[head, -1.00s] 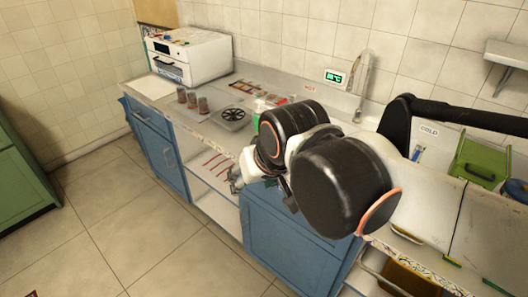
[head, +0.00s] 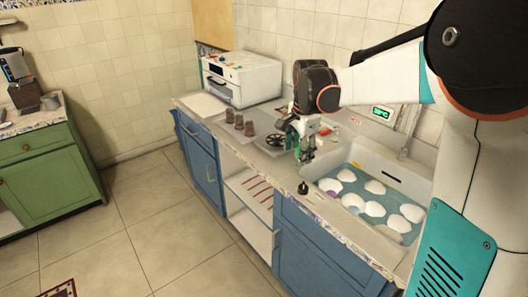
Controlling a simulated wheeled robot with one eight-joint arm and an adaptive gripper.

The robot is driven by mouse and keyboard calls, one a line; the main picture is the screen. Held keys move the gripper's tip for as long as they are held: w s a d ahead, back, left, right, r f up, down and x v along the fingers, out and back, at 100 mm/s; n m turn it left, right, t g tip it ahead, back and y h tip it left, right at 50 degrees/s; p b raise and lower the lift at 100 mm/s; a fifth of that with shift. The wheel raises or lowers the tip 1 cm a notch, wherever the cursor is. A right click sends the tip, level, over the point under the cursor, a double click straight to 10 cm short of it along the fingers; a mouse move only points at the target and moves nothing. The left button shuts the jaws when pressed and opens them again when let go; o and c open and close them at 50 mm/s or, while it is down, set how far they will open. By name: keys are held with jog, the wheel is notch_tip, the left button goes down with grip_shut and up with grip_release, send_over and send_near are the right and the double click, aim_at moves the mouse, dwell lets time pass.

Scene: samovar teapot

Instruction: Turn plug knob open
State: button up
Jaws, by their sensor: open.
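A small dark knob (head: 303,188), which looks like the plug knob, stands on the counter's front strip beside the sink (head: 345,160). The sink holds bluish water and several white dishes. My gripper (head: 306,160) points down over the counter near the sink's left end, a little above and behind the knob in the picture. It is open, with nothing seen between its fingers. The gap between it and the knob is hard to judge. The sink's drain is not visible.
A white oven (head: 241,79) stands at the counter's far end. Several brown cups (head: 239,122) and a round black burner (head: 275,141) are left of my gripper. A tap (head: 407,130) rises behind the sink.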

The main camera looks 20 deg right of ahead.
aim_at(304, 184)
jog(key=w+d+f+m+g+p, duration=0.1)
jog(key=w+d+f+m+g, duration=0.1)
jog(key=w+d+f+m, duration=0.45)
jog(key=f+b, duration=0.1)
jog(key=f, duration=0.3)
jog(key=f+b, duration=0.1)
jog(key=f, duration=0.4)
jog(key=f+b, duration=0.2)
jog(key=f, duration=0.3)
jog(key=shift+s+d+f, duration=0.1)
jog(key=shift+d, duration=0.15)
jog(key=c, duration=1.1)
